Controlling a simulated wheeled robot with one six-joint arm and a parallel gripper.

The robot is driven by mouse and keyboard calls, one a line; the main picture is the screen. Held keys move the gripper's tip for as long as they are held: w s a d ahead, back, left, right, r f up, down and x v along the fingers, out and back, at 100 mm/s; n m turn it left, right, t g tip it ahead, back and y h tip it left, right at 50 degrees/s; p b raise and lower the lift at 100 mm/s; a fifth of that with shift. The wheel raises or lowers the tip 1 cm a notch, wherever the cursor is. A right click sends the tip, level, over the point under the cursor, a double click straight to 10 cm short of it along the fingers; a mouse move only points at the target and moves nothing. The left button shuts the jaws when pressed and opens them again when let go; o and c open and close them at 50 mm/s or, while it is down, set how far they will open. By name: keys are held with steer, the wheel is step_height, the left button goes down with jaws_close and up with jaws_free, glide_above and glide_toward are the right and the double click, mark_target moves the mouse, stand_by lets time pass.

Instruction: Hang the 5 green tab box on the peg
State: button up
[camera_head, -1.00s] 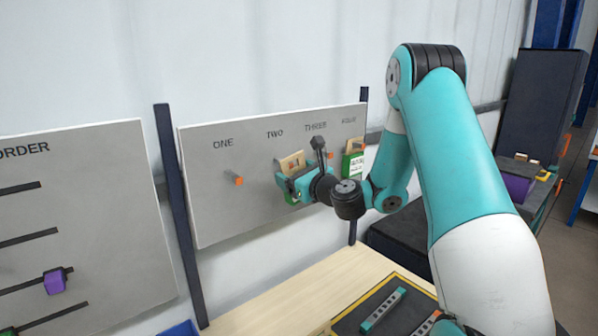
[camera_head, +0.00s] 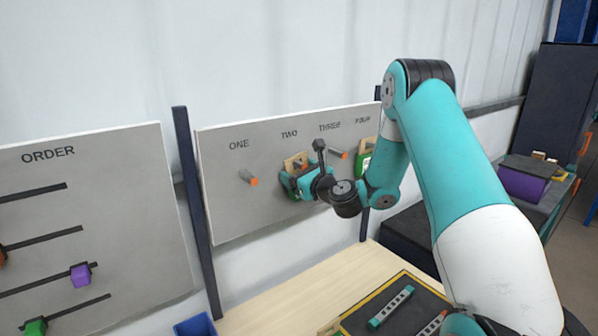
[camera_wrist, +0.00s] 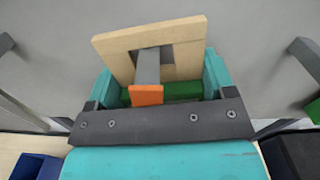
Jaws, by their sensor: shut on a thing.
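My gripper (camera_head: 296,182) is at the board under the label TWO, shut on a green box with a pale wooden tab (camera_head: 296,161). In the wrist view the green body (camera_wrist: 185,90) shows between the teal fingers, partly hidden by my gripper's dark bar. The wooden tab (camera_wrist: 120,48) rises above it, slightly tilted. A grey peg with an orange end (camera_wrist: 147,94) shows through the tab's opening and overlaps its lower edge. Whether the tab rests on the peg cannot be told. Any number on the box is hidden.
The ONE peg (camera_head: 253,181) and THREE peg (camera_head: 342,155) look bare. Another green box (camera_head: 364,162) is at FOUR, partly behind my arm. An ORDER board (camera_head: 95,215) with coloured blocks stands left. A wooden table (camera_head: 270,309) below holds a dark tray (camera_head: 362,322); a blue bin (camera_head: 195,325) is beside it.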

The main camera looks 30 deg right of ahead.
stand_by(0.4)
steer(key=o, duration=0.9)
steer(key=shift+s, duration=0.1)
steer(key=shift+s+d+f+b, duration=0.1)
steer(key=shift+s+b, duration=0.15)
steer(key=shift+b, duration=0.2)
steer(key=s+b, duration=1.5)
steer(key=s, duration=0.1)
steer(key=shift+s+d+b, duration=0.25)
steer(key=shift+s+b, duration=0.1)
